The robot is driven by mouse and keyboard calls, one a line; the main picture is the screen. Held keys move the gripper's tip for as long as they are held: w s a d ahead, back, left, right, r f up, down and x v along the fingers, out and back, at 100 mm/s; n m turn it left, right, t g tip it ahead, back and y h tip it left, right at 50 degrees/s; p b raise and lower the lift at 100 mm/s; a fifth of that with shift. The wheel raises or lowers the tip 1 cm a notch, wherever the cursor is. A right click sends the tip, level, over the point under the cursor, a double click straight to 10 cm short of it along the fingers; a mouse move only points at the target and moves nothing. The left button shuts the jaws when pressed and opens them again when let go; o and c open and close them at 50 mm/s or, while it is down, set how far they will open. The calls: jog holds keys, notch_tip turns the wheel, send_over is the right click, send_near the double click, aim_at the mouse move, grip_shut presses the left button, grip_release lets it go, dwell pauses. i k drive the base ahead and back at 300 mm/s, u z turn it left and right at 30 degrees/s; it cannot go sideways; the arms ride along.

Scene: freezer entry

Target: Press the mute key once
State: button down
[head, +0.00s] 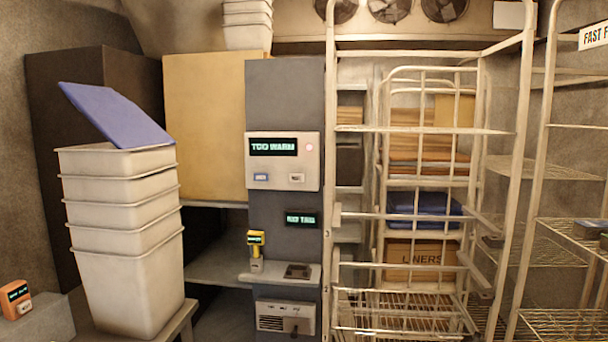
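A pale alarm panel (283,180) is fixed on the grey column (284,90). Its dark display (273,147) reads "TOO WARM" in green letters, and a small pinkish lamp (309,147) sits to the right of it. Below the display are two small keys, a blue-framed one (261,177) on the left and a pale one (296,177) on the right. Their labels are too small to read, so I cannot tell which is the mute key. My gripper is not in view.
Below, a second display (301,219) appears to read "NO TAG". A yellow handheld device (256,250) stands on a small ledge (262,279). A grilled box (285,317) is lower. Stacked white tubs (128,285) stand left; a wire rack (430,130) stands right. Nothing covers the panel.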

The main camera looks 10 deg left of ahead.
aim_at(291, 177)
jog(key=u, duration=0.45)
jog(key=i, duration=1.2)
jog(key=u, duration=1.05)
jog(key=i, duration=0.55)
jog(key=u, duration=0.4)
